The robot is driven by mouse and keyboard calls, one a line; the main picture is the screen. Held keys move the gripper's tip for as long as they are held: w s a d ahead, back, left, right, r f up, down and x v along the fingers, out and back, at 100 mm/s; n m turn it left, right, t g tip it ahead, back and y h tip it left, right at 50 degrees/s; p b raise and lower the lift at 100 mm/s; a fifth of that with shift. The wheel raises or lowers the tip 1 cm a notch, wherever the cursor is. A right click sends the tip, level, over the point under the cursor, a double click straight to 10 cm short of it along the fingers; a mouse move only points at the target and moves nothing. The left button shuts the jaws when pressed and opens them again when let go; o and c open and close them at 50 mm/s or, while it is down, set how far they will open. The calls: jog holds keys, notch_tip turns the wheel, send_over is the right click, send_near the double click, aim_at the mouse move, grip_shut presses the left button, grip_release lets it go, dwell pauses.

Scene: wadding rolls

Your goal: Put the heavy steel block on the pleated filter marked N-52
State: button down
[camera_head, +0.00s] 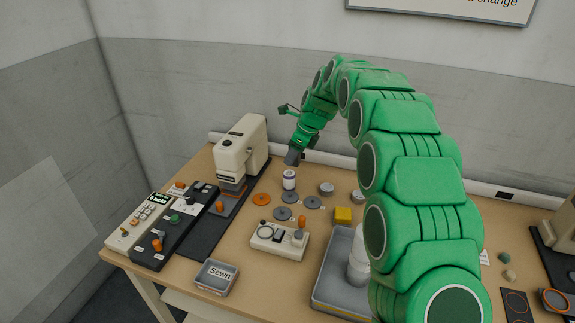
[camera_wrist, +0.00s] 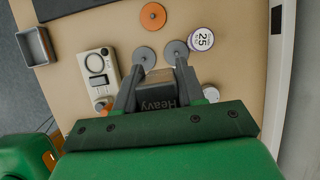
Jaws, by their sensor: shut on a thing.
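My gripper (camera_head: 293,157) is shut on a grey block (camera_wrist: 157,96) marked "Heavy", seen between the fingers (camera_wrist: 159,70) in the wrist view. The block is held above the table at the back, close to a white cylinder (camera_head: 289,179) with a dark band. In the wrist view the cylinder's round top (camera_wrist: 201,39) shows digits that look like 25, or 52 if upside down. I cannot tell for certain whether this is the N-52 filter. The cylinder is apart from the block, to its upper right in the wrist view.
Grey discs (camera_head: 283,213) and an orange disc (camera_head: 261,199) lie around the cylinder. A cream machine (camera_head: 241,150) stands left. A control box (camera_head: 279,241) and a tray (camera_head: 330,290) are in front.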

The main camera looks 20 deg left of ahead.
jog(key=shift+w+a+f, duration=0.85)
jog(key=shift+w+a, duration=0.2)
jog(key=shift+w, duration=0.85)
send_over(287, 173)
jog(key=s, duration=0.1)
jog(key=f, duration=0.4)
jog(key=shift+d+f, duration=0.25)
jog(key=shift+d, duration=0.1)
jog(key=shift+w+a+f, duration=0.15)
jog(key=shift+w+f, duration=0.1)
jog(key=shift+f, duration=0.1)
jog(key=shift+w+f, duration=0.1)
jog(key=shift+f, duration=0.05)
jog(key=shift+w+a+f, duration=0.15)
jog(key=shift+f, duration=1.65)
jog(key=shift+f, duration=0.1)
jog(key=c, duration=0.7)
grip_release()
